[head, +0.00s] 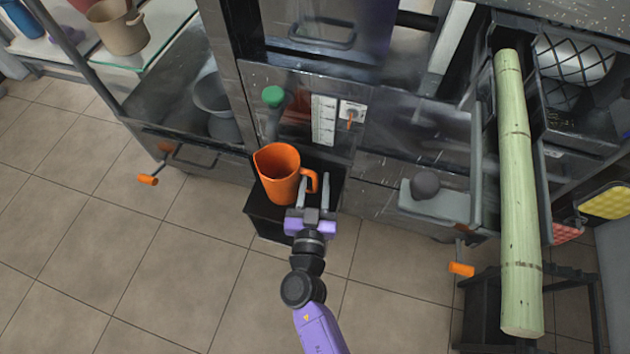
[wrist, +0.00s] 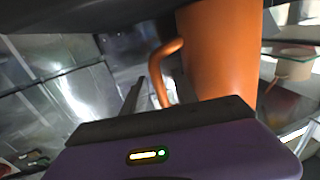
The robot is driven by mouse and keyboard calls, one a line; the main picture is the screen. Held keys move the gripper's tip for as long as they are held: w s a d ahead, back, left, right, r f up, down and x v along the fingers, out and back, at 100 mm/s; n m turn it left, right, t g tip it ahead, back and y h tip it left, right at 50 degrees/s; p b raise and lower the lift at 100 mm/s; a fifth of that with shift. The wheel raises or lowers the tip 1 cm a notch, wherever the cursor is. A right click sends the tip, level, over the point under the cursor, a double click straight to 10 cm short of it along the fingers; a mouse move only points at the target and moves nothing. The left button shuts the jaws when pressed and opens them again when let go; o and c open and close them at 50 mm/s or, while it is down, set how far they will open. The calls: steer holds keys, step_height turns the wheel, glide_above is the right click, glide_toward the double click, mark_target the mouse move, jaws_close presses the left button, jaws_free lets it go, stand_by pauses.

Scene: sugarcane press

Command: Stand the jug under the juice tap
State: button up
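The orange jug (head: 278,181) stands upright on a dark low step (head: 262,214) at the foot of the machine, its handle towards the right. My gripper (head: 314,184) is beside the jug, with its two fingers apart and the handle appearing between them. In the wrist view, the jug (wrist: 222,50) and its handle are close in front. One finger (wrist: 131,98) shows left of the handle; the other is hard to make out. I cannot tell whether either touches the handle. A green knob (head: 273,97) is on the machine front above the jug; I cannot clearly make out the juice tap.
A long green cane (head: 518,190) lies in a trough at the right. A grey bucket (head: 212,100) is on the left, and a beige pot (head: 118,28) stands on a glass shelf. Orange-ended handles (head: 147,179) (head: 461,270) stick out low on both sides. The tiled floor in front is clear.

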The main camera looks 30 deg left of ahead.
steer(key=shift+r+p, duration=0.2)
steer(key=shift+p, duration=0.15)
steer(key=v, duration=1.2)
steer(key=shift+b, duration=0.3)
steer(key=s+d+f+m+g+h, duration=0.1)
steer(key=s+d+f+g+h, duration=0.3)
steer(key=d, duration=0.6)
steer(key=s+d+f+m, duration=0.15)
steer(key=s+d, duration=0.35)
steer(key=d, duration=0.5)
steer(key=s+d+r+m+t+h, duration=0.1)
steer(key=s+d+r, duration=0.3)
steer(key=d+r, duration=0.3)
steer(key=s+d+r+m+t+h, duration=0.1)
steer(key=s+d+r, duration=0.4)
steer(key=r, duration=0.8)
steer(key=shift+s+d+r+t+h, duration=0.2)
steer(key=shift+d+r+t+h, duration=0.15)
steer(key=shift+d+h, duration=0.65)
